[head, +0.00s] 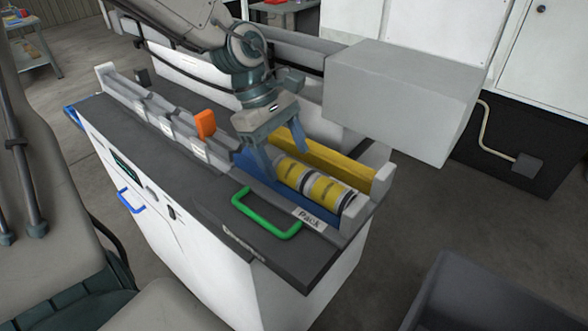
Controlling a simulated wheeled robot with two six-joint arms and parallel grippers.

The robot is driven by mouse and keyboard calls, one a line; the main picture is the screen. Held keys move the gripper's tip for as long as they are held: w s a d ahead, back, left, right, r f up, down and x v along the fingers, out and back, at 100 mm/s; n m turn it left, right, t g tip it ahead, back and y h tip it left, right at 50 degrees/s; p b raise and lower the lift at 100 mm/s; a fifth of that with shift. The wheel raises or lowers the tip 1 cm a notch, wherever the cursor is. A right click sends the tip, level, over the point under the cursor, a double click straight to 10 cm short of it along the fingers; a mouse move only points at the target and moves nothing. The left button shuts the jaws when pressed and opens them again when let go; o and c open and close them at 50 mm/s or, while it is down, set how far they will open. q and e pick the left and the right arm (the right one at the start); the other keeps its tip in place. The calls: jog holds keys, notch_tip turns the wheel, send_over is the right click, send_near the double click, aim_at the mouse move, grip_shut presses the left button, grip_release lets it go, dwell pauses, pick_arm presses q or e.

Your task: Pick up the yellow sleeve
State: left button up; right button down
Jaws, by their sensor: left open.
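The yellow sleeve (326,189) lies on its side in a blue-lined trough near the right end of the bench-top unit. It shows as a yellow cylinder with pale and dark bands; I cannot tell whether it is one long piece or two end to end. My left gripper (281,150) reaches down from above at the sleeve's left end. Its fingers are apart, one towards the front and one towards the back of the trough. I see no grip on the sleeve. Part of the trough behind the fingers is hidden. My right gripper is not in view.
A green handle (266,214) and a "Pack" label (309,219) are in front of the trough. A yellow wall (325,158) runs behind it. An orange block (206,124) stands to the left. A large grey box (405,98) is close behind right. A dark bin (480,295) is lower right.

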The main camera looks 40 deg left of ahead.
aim_at(291, 163)
pick_arm(q)
jog(key=x, duration=0.1)
jog(key=p+x, duration=0.1)
jog(key=x, duration=0.1)
jog(key=shift+w+r, duration=0.1)
jog(key=shift+w, duration=0.1)
jog(key=shift+d+f, duration=0.15)
jog(key=shift+f, duration=0.35)
jog(key=c, duration=1.3)
jog(key=shift+r, duration=0.1)
